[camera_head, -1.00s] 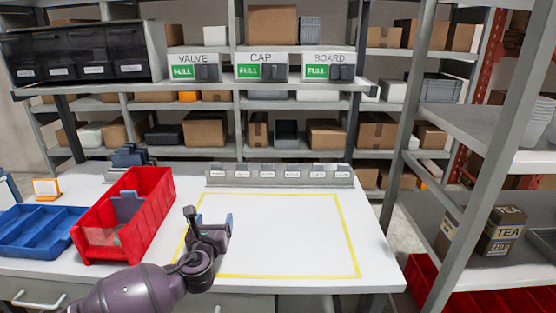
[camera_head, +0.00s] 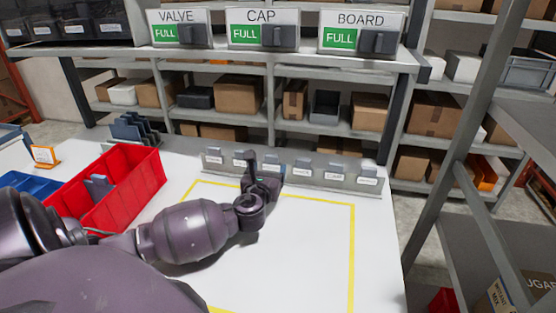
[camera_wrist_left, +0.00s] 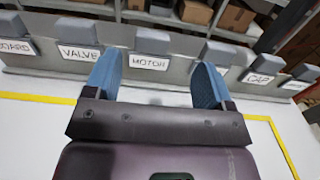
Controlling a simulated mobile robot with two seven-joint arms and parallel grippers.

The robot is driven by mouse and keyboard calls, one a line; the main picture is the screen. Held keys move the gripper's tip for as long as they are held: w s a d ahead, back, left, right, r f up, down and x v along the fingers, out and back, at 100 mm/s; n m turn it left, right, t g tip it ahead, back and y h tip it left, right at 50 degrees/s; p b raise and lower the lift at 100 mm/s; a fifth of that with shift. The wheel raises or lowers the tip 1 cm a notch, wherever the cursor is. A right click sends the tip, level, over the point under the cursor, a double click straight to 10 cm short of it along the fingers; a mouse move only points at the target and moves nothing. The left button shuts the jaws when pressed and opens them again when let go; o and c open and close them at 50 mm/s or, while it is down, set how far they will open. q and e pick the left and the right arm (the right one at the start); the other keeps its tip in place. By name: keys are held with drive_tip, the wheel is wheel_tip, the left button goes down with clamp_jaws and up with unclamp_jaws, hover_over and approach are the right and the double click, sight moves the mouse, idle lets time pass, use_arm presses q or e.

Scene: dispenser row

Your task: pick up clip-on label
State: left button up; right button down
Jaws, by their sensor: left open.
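Clip-on labels sit in a row on a low grey rack (camera_head: 320,184) at the back of the white table. In the left wrist view they read, from the left, one ending in "OARD" (camera_wrist_left: 15,47), VALVE (camera_wrist_left: 79,52), MOTOR (camera_wrist_left: 148,63) and CAP (camera_wrist_left: 258,78), plus one too small to read at the right. My left gripper (camera_head: 264,165) is open and empty, close in front of the rack. In the left wrist view its blue fingers (camera_wrist_left: 158,80) stand either side of the MOTOR label, apart from it. My right gripper is not in view.
A red bin (camera_head: 120,190) with a grey divider stands left, beside a blue tray (camera_head: 35,185). Shelf signs read VALVE (camera_head: 178,17), CAP (camera_head: 263,16) and BOARD (camera_head: 360,20), each with a green FULL. The yellow-outlined table area (camera_head: 300,240) is clear. A shelf post rises at right.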

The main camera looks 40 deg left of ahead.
sight(271, 157)
use_arm(q)
drive_tip(key=x, duration=0.1)
drive_tip(key=b+x, duration=0.1)
drive_tip(key=x, duration=0.1)
drive_tip(key=shift+w+a+f, duration=0.15)
drive_tip(key=shift+f, duration=0.1)
drive_tip(key=shift+w+a+r+b, duration=0.2)
drive_tip(key=shift+w+b, duration=0.1)
drive_tip(key=shift+b, duration=0.1)
drive_tip(key=b+x, duration=0.2)
drive_tip(key=x, duration=0.1)
drive_tip(key=b+x, duration=0.1)
drive_tip(key=shift+a+f, duration=0.35)
drive_tip(key=shift+f, duration=0.05)
drive_tip(key=shift+w+a+r, duration=0.15)
drive_tip(key=shift+w+r, duration=0.05)
drive_tip(key=shift+w, duration=0.15)
drive_tip(key=shift+r, duration=0.1)
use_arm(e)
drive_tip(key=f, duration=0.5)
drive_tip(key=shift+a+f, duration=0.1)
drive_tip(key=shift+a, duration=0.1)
use_arm(q)
drive_tip(key=shift+c, duration=0.2)
drive_tip(key=c, duration=0.9)
drive_tip(key=shift+c, duration=0.2)
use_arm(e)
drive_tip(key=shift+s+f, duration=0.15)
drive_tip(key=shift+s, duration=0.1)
